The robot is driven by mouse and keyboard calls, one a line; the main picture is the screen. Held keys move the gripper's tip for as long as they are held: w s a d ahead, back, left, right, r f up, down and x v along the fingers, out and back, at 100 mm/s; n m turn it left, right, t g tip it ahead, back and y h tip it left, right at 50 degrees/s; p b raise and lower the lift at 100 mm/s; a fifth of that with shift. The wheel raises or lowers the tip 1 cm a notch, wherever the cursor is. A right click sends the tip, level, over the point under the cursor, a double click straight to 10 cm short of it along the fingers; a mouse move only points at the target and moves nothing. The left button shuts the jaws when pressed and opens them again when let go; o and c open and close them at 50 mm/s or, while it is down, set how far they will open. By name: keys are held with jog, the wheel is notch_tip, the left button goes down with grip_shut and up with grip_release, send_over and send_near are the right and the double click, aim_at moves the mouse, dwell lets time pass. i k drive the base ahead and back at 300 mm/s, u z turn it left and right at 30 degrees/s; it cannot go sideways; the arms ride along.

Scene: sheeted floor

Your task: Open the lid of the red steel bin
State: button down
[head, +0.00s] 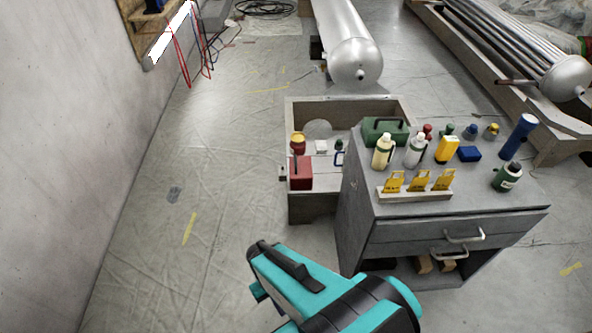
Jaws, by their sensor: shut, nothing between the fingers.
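A small red box (300,174) is at the left side of a low grey wooden crate (300,210), left of the grey cabinet. It is the only box-like red thing I can make out. I cannot tell whether it is the red steel bin, and no open lid shows on it. A thin dark upright part shows at its left. My teal and black arm reaches in from the bottom of the head view, over the floor in front of the crate and apart from the red box. My gripper's fingers do not show.
The grey cabinet (460,215) carries bottles, a green case (386,131), yellow tags and a blue torch (518,136). Its drawer handles face front. A large grey tank (348,50) lies behind the crate. Bare sheeted floor lies left, up to the wall.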

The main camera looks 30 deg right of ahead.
aim_at(301, 166)
jog(key=k, duration=0.75)
jog(key=u, duration=0.35)
jog(key=i, duration=1.1)
jog(key=u, duration=0.35)
jog(key=i, duration=0.95)
jog(key=z, duration=0.05)
